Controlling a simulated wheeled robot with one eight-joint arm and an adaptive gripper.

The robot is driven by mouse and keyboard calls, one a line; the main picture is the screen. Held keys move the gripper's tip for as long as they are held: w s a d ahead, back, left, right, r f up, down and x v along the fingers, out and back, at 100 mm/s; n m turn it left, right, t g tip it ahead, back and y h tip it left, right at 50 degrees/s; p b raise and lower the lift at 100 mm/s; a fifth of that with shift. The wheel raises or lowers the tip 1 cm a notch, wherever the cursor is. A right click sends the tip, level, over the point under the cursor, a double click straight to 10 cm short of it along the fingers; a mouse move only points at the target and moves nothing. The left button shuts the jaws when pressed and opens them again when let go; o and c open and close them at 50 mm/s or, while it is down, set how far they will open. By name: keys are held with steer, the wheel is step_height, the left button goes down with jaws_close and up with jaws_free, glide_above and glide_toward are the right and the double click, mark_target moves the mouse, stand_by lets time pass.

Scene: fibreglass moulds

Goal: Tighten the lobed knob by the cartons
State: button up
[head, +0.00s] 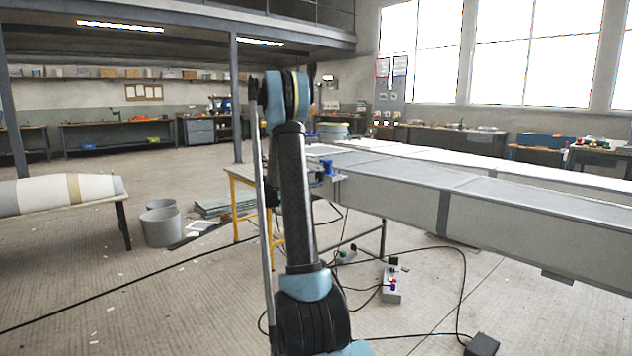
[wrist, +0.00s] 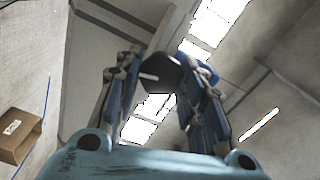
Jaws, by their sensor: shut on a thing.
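In the wrist view, my gripper (wrist: 163,76) has its two fingers closed in from either side on a dark knob (wrist: 160,70). The knob sits at the fingertips, and the fingers hide part of its rim, so its lobes are hard to make out. A brown carton (wrist: 20,130) with a white label lies at the left edge of the wrist view. In the head view, my own arm stands upright in the middle, and the gripper and knob cannot be made out there.
A long grey mould (head: 520,205) runs along the right side. A blue clamp-like part (head: 327,168) stands near its end. A yellow-legged table (head: 237,205) is behind my arm. Cables and a power strip (head: 391,285) lie on the floor. Grey buckets (head: 160,225) stand at left.

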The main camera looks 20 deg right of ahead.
steer(key=shift+s+f, duration=0.15)
steer(key=o, duration=1)
steer(key=shift+o, duration=0.2)
steer(key=v, duration=1.1)
steer(key=shift+a, duration=0.45)
